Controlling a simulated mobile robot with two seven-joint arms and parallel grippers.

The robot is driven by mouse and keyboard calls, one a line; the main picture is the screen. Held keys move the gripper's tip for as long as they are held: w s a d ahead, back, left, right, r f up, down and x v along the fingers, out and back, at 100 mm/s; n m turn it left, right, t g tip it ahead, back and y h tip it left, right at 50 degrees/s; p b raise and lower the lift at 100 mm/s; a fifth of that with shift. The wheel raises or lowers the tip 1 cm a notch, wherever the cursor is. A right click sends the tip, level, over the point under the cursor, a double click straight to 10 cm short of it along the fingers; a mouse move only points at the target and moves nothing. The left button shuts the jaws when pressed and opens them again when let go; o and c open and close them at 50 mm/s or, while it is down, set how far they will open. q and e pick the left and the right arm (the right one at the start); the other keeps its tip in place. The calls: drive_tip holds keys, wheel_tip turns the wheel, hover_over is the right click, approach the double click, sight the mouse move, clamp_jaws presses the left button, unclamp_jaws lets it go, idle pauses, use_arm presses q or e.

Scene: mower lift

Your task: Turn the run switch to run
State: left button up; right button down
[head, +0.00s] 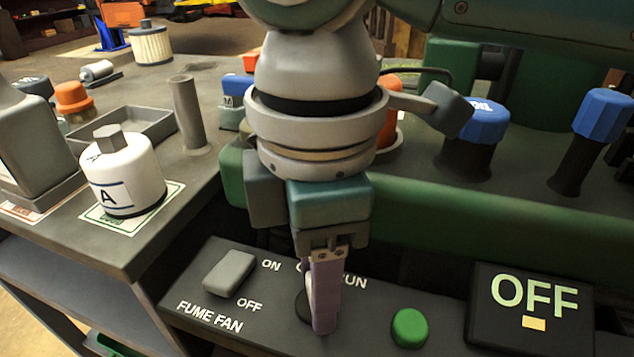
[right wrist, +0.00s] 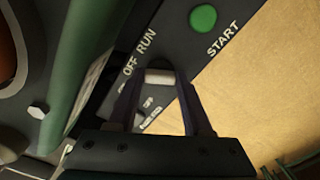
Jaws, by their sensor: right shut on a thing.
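My right gripper (head: 324,300) reaches down onto the control panel (head: 260,318) and is shut on the run switch. In the right wrist view the pale handle of the run switch (right wrist: 160,77) sits between the fingertips of the right gripper (right wrist: 160,82), below the OFF and RUN labels. In the head view the fingers cover most of the switch; only part of its dark round base (head: 302,306) shows, and the label above is partly hidden. Which label the handle points to is hard to tell. The display (head: 533,305) reads OFF. My left gripper is not in view.
A grey fume fan rocker (head: 229,272) lies left of the gripper, and a green start button (head: 409,327) lies to its right. A white canister (head: 124,177) and a grey post (head: 190,115) stand on the bench. Blue-capped parts (head: 480,122) stand behind the green beam.

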drive_tip(key=shift+r+m+p, duration=0.25)
drive_tip(key=shift+m+p, duration=0.15)
drive_tip(key=shift+p, duration=0.5)
drive_tip(key=m+p, duration=0.5)
drive_tip(key=p, duration=0.2)
drive_tip(key=shift+s+m, duration=0.1)
drive_tip(key=shift+m, duration=0.2)
drive_tip(key=m+p, duration=0.2)
drive_tip(key=shift+m, duration=0.3)
drive_tip(key=shift+f+m+p, duration=0.2)
drive_tip(key=shift+m+p, duration=0.75)
drive_tip(key=shift+m, duration=0.45)
drive_tip(key=shift+c, duration=1.6)
unclamp_jaws()
